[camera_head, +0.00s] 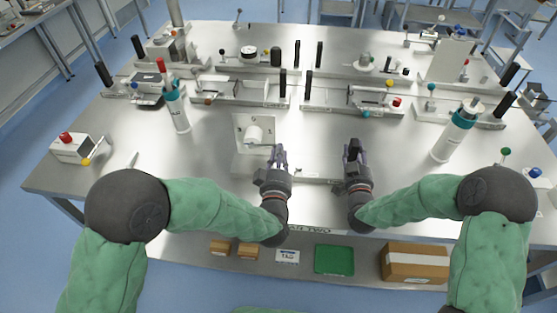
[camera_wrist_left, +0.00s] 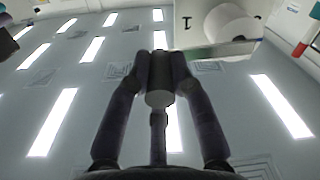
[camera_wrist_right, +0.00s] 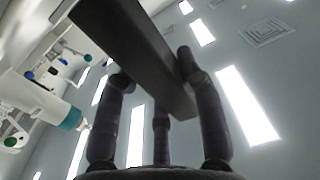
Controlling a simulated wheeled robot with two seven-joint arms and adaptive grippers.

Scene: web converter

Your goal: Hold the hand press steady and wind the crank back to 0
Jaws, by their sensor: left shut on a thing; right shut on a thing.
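The hand press (camera_head: 242,163) stands mid-table, with an upright pale plate, a white round drum on its face and a low base running right. In the left wrist view its plate (camera_wrist_left: 188,22) and drum (camera_wrist_left: 232,22) show at the top right. My left gripper (camera_head: 279,158) is just right of the drum, shut around a dark grey cylindrical grip (camera_wrist_left: 161,78), seemingly the crank handle. My right gripper (camera_head: 354,155) is shut on an upright dark rectangular bar (camera_wrist_right: 135,45) at the base's right end. The crank's reading cannot be made out.
A white box with a red knob (camera_head: 74,148) sits at far left. Railed fixtures (camera_head: 240,92) line the back. Bare table lies between.

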